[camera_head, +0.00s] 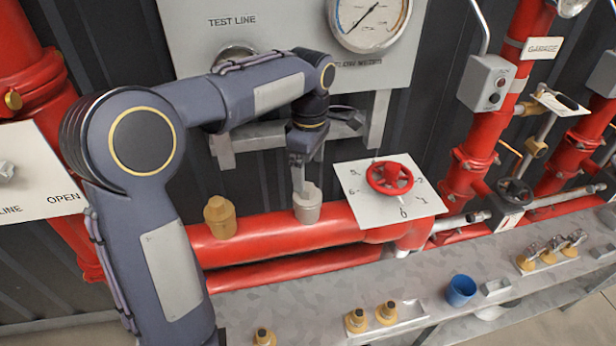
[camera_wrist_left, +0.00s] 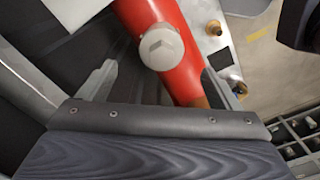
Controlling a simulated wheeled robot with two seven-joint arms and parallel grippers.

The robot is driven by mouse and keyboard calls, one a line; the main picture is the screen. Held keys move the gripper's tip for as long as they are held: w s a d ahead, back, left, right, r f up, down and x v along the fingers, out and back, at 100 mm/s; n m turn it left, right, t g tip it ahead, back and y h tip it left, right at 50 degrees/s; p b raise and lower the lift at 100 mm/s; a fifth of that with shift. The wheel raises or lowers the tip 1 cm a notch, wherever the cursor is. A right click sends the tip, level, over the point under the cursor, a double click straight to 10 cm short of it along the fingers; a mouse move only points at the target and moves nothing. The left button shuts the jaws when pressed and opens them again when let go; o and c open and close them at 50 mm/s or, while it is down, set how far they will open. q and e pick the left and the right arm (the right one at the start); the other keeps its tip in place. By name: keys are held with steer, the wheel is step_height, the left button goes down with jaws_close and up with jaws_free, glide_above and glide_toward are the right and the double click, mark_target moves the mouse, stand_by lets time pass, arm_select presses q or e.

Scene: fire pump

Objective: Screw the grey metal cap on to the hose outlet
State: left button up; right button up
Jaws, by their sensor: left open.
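The grey metal cap (camera_head: 307,206) stands upright on top of the horizontal red pipe (camera_head: 270,232). In the left wrist view the cap (camera_wrist_left: 161,47) shows from above with a raised flat-sided top. The hose outlet under it is hidden, so I cannot tell how far the cap sits on it. My left gripper (camera_head: 299,178) points down just above the cap. It is open, with its fingers apart on either side of the cap in the left wrist view (camera_wrist_left: 160,70). Whether a finger touches the cap is unclear. My right gripper is not in view.
A brass cap (camera_head: 220,217) stands left on the pipe. A red handwheel (camera_head: 390,178) with a numbered plate is close on the right. Below, the grey shelf (camera_head: 250,306) holds several brass fittings and a blue cup (camera_head: 460,290). A gauge panel (camera_head: 285,30) stands behind.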

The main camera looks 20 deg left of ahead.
mark_target(307, 187)
arm_select(q)
steer(key=shift+a+m+b, duration=0.15)
steer(key=shift+m+b, duration=0.15)
steer(key=shift+m, duration=0.3)
steer(key=shift+s+r+m, duration=0.1)
steer(key=shift+s+m, duration=0.05)
steer(key=shift+m, duration=0.15)
steer(key=shift+f, duration=0.35)
steer(key=shift+f+p, duration=0.35)
steer(key=shift+f, duration=2.85)
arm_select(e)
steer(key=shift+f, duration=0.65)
arm_select(q)
steer(key=shift+c, duration=0.5)
steer(key=c, duration=1.1)
steer(key=m+p, duration=0.1)
steer(key=m, duration=0.1)
steer(key=shift+r+m, duration=0.15)
steer(key=shift+m, duration=0.25)
steer(key=m, duration=0.3)
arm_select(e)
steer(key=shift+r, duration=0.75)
arm_select(q)
steer(key=shift+m+p, duration=0.35)
steer(key=shift+m, duration=0.05)
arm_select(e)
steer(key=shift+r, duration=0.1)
